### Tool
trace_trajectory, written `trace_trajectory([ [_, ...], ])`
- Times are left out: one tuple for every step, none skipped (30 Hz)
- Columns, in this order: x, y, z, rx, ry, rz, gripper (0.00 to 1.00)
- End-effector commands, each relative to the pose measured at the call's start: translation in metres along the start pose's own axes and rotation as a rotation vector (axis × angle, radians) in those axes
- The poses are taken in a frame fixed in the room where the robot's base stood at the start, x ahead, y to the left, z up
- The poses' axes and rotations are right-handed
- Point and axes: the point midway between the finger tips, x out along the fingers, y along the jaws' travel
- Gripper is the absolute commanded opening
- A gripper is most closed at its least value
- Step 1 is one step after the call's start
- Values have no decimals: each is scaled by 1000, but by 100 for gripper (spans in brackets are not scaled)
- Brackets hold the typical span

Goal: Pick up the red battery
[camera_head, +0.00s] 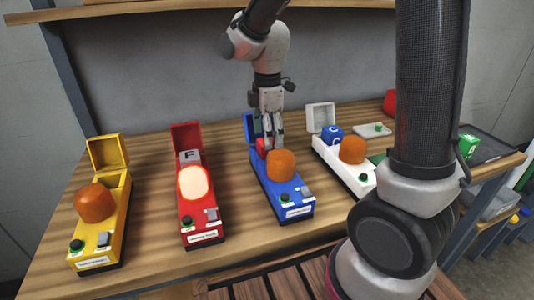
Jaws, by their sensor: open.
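A small red block (261,148), which looks like the red battery, sits at the back of the blue box (294,211), behind its orange dome (281,165). My gripper (272,143) points down over the back of the blue box. Its fingers are at the red block and partly cover it. The jaws are open. I cannot tell whether the fingers touch the block or are around it.
The red box (202,233) has a glowing dome (193,182) and a grey block (190,157). A yellow box (98,257) stands left. A white box (341,168) with a blue block (332,134) stands right. Open lids rise behind these boxes.

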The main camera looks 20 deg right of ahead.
Motion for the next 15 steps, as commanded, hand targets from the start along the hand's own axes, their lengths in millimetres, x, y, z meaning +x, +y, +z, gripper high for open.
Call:
trace_trajectory([
  [10,-1,-2,-1,-2,-4,70],
  [14,-2,-2,0,-2,-5,70],
  [20,-1,-2,1,-1,-3,70],
  [23,-1,-2,1,-1,-4,70],
  [26,-1,-2,1,-1,-3,70],
  [28,-1,-2,1,-1,-1,70],
  [29,-1,-2,1,0,-1,70],
  [30,-1,-2,1,0,-1,70],
  [30,-1,-2,1,0,0,70],
  [30,0,-2,2,0,0,70],
  [30,0,-2,2,0,0,70],
  [30,0,-2,2,0,0,70],
  [30,0,-2,2,0,0,70],
  [30,0,-2,2,0,0,68],
  [30,0,-2,2,0,0,61],
])
